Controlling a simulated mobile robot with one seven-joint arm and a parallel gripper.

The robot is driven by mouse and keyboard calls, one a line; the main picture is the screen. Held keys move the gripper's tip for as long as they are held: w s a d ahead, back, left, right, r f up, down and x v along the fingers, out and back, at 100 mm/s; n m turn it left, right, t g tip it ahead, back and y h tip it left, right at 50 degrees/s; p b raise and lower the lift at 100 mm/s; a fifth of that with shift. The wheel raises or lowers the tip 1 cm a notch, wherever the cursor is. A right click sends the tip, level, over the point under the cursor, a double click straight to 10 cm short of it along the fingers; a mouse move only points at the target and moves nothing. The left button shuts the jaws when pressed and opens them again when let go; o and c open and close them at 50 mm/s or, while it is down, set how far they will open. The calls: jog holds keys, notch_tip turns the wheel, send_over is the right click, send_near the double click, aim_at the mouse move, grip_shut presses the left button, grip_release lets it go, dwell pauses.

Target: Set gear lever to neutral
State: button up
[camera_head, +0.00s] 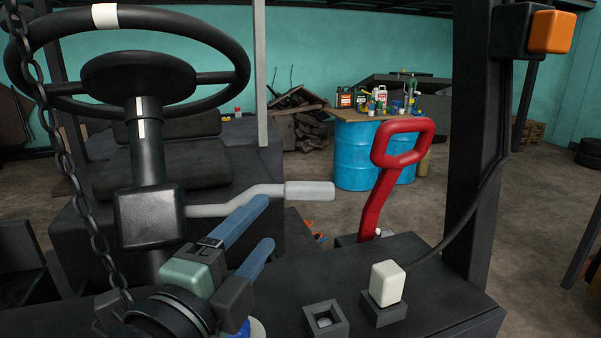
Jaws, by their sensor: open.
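The gear lever appears to be the light grey bent rod (222,207) that comes out of the right side of the black box (150,217) on the steering column. It rises slightly to the right and ends in a thicker pale grip (310,191). My gripper (268,221) reaches up from the lower left, with two blue fingers apart and nothing visible between them. The upper fingertip overlaps the rod's lower edge in the picture, left of the grip. I cannot tell whether they touch. No gear marking is readable.
The steering wheel (235,62) is above left, with a hanging chain (65,165) at the left. A red looped lever (374,202) stands right of the grip. A pale switch block (386,283) and a square socket (325,319) sit on the dark panel. A black post (474,150) rises at right.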

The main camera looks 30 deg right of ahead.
aim_at(306, 193)
jog(key=shift+m+g, duration=0.6)
jog(key=shift+m, duration=0.3)
jog(key=p+x, duration=0.2)
jog(key=x, duration=0.1)
jog(key=s+p+x, duration=0.1)
jog(key=p+x, duration=0.1)
jog(key=x, duration=0.2)
jog(key=d+p+x, duration=0.1)
jog(key=p+x, duration=0.1)
jog(key=x, duration=0.2)
jog(key=shift+d+r, duration=0.15)
jog(key=shift+r, duration=0.1)
jog(key=shift+w+d+f+p, duration=0.15)
jog(key=shift+w+d+p, duration=0.25)
jog(key=shift+d, duration=0.15)
jog(key=shift+c, duration=0.3)
grip_shut()
jog(key=shift+f, duration=0.1)
